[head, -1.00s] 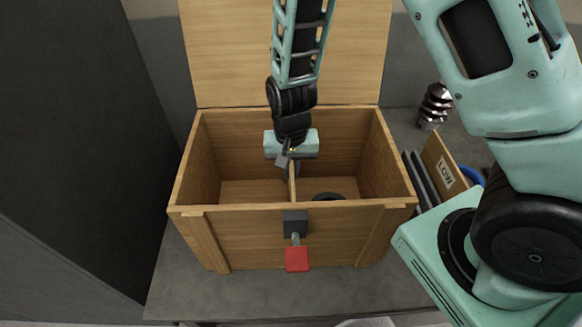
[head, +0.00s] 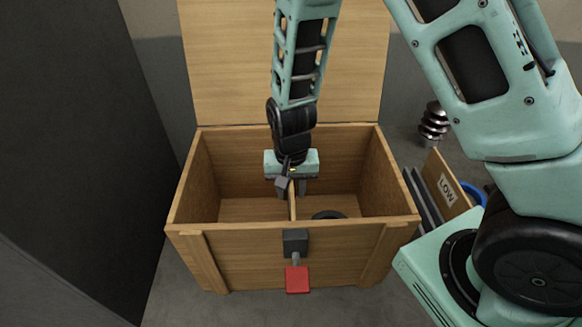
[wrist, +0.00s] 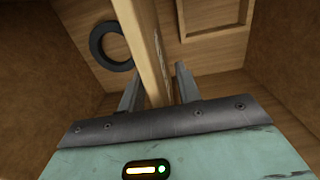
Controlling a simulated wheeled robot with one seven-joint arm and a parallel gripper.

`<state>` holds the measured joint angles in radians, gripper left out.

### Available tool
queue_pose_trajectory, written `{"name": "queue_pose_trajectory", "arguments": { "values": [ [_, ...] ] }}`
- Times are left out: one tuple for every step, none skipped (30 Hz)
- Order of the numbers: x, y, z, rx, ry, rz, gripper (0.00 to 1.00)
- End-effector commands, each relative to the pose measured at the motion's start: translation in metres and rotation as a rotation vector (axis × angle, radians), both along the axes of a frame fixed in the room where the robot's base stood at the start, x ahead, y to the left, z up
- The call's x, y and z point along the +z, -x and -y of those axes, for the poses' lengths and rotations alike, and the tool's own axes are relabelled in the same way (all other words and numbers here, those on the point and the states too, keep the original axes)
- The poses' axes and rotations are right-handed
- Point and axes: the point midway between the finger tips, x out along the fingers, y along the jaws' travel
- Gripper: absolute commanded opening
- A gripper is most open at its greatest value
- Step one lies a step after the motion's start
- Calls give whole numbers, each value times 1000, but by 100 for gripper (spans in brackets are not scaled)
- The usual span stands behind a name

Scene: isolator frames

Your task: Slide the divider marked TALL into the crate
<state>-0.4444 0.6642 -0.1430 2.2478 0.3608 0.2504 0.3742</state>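The crate (head: 205,248) is a wooden box with its lid raised at the back. A thin wooden divider (head: 292,207) stands upright inside it, near the middle, running front to back; it also shows in the wrist view (wrist: 150,45). No marking on it is visible, so I cannot read whether it is the TALL one. My gripper (head: 293,188) is over the crate, pointing down. Its fingers straddle the divider's upper edge, and in the wrist view (wrist: 158,85) gaps show beside the divider. The divider's lower edge is hidden.
A dark ring (head: 328,214) lies on the crate floor right of the divider. A red-tipped latch (head: 297,279) hangs at the front. A board marked LOW (head: 446,188), dark panels (head: 424,198), a blue object (head: 474,194) and a dark ribbed object (head: 433,123) stand to the right.

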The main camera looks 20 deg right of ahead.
Motion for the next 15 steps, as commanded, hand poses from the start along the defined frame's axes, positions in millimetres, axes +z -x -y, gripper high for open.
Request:
{"name": "queue_pose_trajectory", "arguments": {
  "values": [
    [7, 0, -1, 1, -1, 3, 33],
    [11, -1, -1, 2, -1, 4, 33],
    [18, -1, -1, 2, -1, 5, 33],
    [24, -1, -1, 2, -2, 4, 33],
    [31, -1, -1, 3, -2, 6, 33],
    [40, -1, -2, 3, -3, 7, 33],
    [47, -1, -1, 2, -3, 7, 33],
    [55, -1, -1, 2, -3, 7, 33],
    [64, -1, -2, 4, -3, 6, 33],
    [71, -1, -1, 3, -4, 7, 33],
    [79, -1, -1, 2, -3, 6, 33],
    [88, -1, -1, 3, -3, 6, 33],
    [95, -1, -1, 3, -4, 7, 33],
    [102, -1, -1, 2, -3, 6, 33],
    [111, -1, -1, 2, -4, 6, 33]
  ]
}}
